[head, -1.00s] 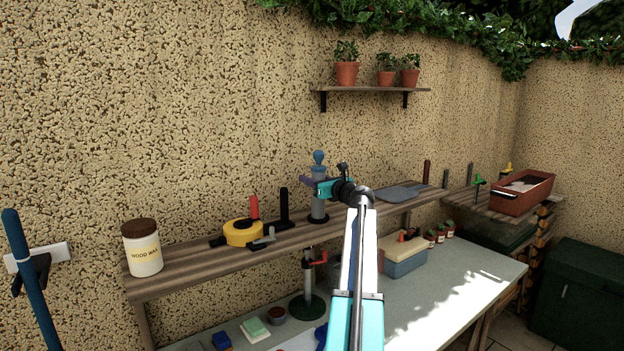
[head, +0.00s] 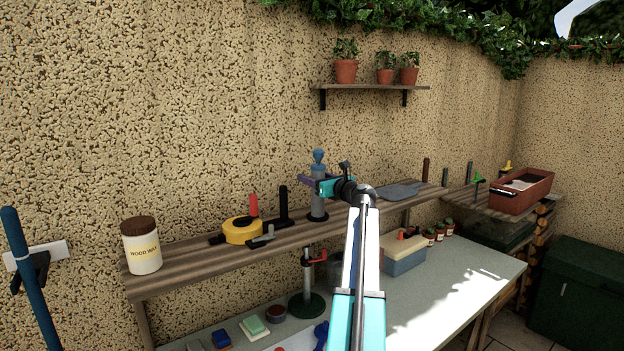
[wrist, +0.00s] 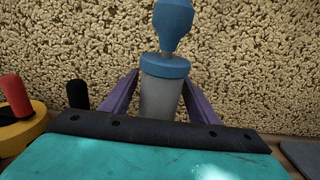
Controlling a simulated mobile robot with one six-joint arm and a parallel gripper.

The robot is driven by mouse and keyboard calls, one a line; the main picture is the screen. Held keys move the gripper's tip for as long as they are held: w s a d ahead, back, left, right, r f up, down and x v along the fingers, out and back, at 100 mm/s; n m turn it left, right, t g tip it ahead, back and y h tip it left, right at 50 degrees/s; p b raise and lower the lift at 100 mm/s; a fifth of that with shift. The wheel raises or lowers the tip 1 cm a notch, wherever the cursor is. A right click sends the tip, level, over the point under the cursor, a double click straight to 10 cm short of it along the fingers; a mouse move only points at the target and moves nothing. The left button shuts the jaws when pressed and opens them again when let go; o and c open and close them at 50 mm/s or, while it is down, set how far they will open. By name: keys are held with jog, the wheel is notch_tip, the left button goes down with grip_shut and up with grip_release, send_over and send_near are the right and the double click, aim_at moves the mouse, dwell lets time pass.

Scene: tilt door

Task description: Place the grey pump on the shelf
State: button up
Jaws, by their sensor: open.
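The grey pump (head: 318,203) with a blue top stands upright on the long wooden shelf (head: 190,269) above the workbench. In the wrist view the pump (wrist: 160,97) shows its grey body, blue collar and blue knob. My gripper (head: 308,181) is at the pump's upper body. Its two purple fingers (wrist: 160,98) are open, one on each side of the grey body, with small gaps visible. The pump's base is hidden in the wrist view by my gripper.
On the same shelf stand a wood wax jar (head: 142,250), a yellow tape measure (head: 243,231), and red and black handled tools to the pump's left. A grey trowel (head: 399,191) lies to its right. The wall is close behind.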

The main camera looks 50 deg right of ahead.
jog(key=b+v, duration=0.2)
jog(key=v, duration=0.9)
dwell(0.6)
